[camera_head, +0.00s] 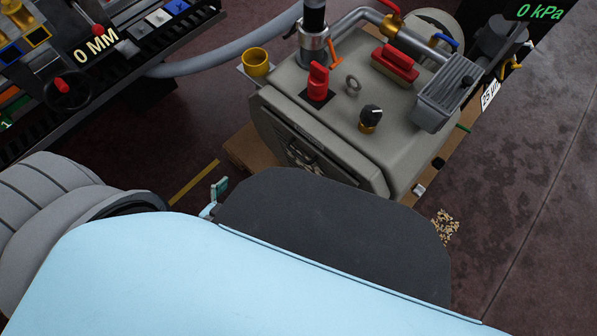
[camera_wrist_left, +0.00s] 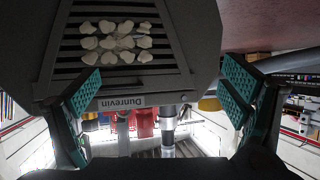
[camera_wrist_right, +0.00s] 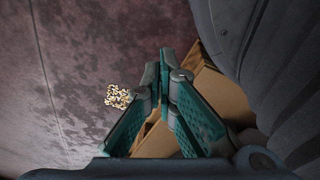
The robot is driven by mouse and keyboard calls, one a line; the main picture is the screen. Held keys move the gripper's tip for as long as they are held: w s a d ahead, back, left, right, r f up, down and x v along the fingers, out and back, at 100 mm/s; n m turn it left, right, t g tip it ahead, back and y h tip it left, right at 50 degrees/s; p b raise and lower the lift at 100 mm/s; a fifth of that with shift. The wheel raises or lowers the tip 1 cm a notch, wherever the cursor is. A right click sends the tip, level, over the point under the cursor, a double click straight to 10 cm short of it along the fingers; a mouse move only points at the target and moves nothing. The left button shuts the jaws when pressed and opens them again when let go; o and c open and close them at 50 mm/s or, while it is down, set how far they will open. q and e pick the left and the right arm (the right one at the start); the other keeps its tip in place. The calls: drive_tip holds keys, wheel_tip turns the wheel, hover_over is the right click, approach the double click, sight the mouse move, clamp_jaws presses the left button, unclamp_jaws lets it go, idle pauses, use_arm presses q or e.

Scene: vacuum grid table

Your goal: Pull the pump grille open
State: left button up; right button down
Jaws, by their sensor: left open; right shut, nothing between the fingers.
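The pump is a grey box (camera_head: 310,120) in the middle of the head view. Its front carries the pump grille (camera_head: 303,156), mostly hidden there by my arm. In the left wrist view the slatted grille (camera_wrist_left: 72,52) fills the top, with several pale rounded pieces over its slats and a "Dunrevin" label (camera_wrist_left: 121,102) at its edge. My left gripper (camera_wrist_left: 160,92) is open, its teal fingers spread either side of that label, apparently with nothing between them. One teal finger shows in the head view (camera_head: 219,188). My right gripper (camera_wrist_right: 168,68) is shut and empty, away from the grille.
A grey hose (camera_head: 215,62) runs to a black rack at the left.

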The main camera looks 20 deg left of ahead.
sight(298, 154)
use_arm(q)
drive_tip(key=w+d+m+t+h+b, duration=0.1)
drive_tip(key=w+d+b, duration=0.2)
drive_tip(key=w, duration=0.2)
drive_tip(key=w+d+r+t+h+b, duration=0.1)
drive_tip(key=w+d+h+b, duration=0.1)
drive_tip(key=w, duration=0.4)
drive_tip(key=w+d+r+m+t+h+b, duration=0.1)
drive_tip(key=w+d+h+b, duration=0.1)
drive_tip(key=w+d+b, duration=0.2)
drive_tip(key=shift+w+d+m+t+b, duration=0.35)
drive_tip(key=shift+w+d, duration=0.3)
drive_tip(key=shift+d, duration=0.25)
use_arm(e)
drive_tip(key=w+f, duration=0.3)
drive_tip(key=f, duration=0.2)
drive_tip(key=w+a+f+t, duration=0.1)
drive_tip(key=w+f, duration=0.2)
drive_tip(key=f, duration=0.3)
drive_tip(key=shift+w+a, duration=0.25)
drive_tip(key=shift+w, duration=0.05)
use_arm(q)
drive_tip(key=shift+c, duration=0.3)
